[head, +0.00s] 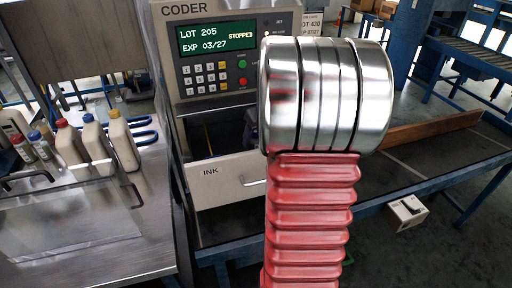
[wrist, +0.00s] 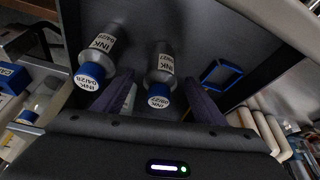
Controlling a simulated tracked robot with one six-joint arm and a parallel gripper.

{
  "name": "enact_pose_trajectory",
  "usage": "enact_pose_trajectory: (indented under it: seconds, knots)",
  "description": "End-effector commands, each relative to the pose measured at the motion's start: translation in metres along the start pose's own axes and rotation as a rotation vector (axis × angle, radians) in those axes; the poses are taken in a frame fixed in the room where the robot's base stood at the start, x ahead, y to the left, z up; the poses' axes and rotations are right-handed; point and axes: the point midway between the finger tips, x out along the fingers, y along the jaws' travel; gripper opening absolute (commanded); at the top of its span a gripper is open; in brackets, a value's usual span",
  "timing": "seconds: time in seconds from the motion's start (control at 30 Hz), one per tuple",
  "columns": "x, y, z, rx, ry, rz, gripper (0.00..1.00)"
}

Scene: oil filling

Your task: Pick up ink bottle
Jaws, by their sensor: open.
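In the wrist view two grey ink bottles with blue caps and white INK labels stand in a dark compartment. The left ink bottle (wrist: 103,45) lies outside my left finger; its cap label seems to read 04/28. The right ink bottle (wrist: 162,68) shows between my fingers, nearer the right one; its label seems to read 08/27. My gripper (wrist: 157,82) is open, its purplish fingers spread, and nothing is clamped. In the head view my arm hides much of the area right of the pulled-out INK drawer (head: 232,180), and the bottles inside it cannot be made out.
The coder panel (head: 228,52) above the drawer reads STOPPED, LOT 205, EXP 03/27. A steel bench (head: 135,240) at left holds several pale bottles (head: 95,140). A blue square frame (wrist: 221,74) lies right of the bottles.

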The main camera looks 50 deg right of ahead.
Motion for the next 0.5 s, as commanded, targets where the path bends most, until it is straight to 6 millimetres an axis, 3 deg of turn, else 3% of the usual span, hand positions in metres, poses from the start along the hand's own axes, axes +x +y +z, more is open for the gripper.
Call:
enact_pose_trajectory:
  seconds: [0.3, 0.5]
  knots:
    - [0.04, -0.002, 0.0, 0.0, -0.002, -0.002, 0.65]
    - [0.045, -0.001, -0.001, 0.0, 0.0, 0.0, 0.65]
